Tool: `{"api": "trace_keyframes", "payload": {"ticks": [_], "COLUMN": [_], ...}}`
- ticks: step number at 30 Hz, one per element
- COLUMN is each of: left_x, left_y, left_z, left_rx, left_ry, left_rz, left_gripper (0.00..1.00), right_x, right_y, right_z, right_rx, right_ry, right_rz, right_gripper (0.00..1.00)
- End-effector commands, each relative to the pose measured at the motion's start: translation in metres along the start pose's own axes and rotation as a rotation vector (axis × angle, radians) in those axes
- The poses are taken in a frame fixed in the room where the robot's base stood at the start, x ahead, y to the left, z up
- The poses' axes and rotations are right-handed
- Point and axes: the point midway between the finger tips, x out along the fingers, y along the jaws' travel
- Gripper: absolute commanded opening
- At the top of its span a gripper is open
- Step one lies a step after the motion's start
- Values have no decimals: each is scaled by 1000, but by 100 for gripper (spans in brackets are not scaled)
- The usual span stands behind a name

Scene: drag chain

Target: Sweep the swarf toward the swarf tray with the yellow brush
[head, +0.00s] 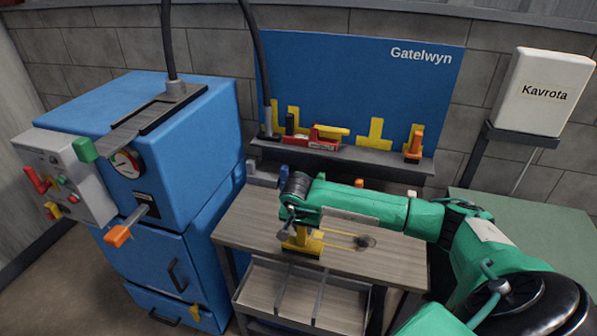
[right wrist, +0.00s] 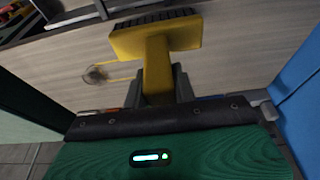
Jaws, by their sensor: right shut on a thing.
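The yellow brush (head: 303,243) is upright on the wooden bench, bristles down. It also shows in the right wrist view (right wrist: 157,62), its dark bristles along the far edge of its head. My right gripper (head: 295,213) is shut on the brush's handle. A small dark tangle of swarf (head: 365,242) lies on the bench to the right of the brush, apart from it; it also shows in the right wrist view (right wrist: 96,74). Thin yellow lines run between brush and swarf. I cannot clearly tell which object is the swarf tray. My left gripper is not in view.
A grey compartmented tray (head: 282,282) sits below the bench's front edge. The blue machine (head: 178,132) with its orange-tipped lever (head: 118,235) stands left. A rear shelf (head: 345,158) holds tools before a blue board (head: 365,85). Bench top right of the swarf is clear.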

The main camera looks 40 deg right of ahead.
Motion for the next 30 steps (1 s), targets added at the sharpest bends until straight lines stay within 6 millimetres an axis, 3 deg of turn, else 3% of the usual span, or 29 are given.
{"api": "trace_keyframes", "payload": {"ticks": [13,30], "left_x": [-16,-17], "left_y": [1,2], "left_z": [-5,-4], "left_rx": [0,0], "left_ry": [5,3], "left_rz": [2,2], "left_gripper": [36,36], "right_x": [-37,-40], "right_y": [8,9], "right_z": [-25,-27], "right_rx": [18,19], "right_ry": [2,1], "right_rz": [4,5], "right_gripper": [6,6]}}
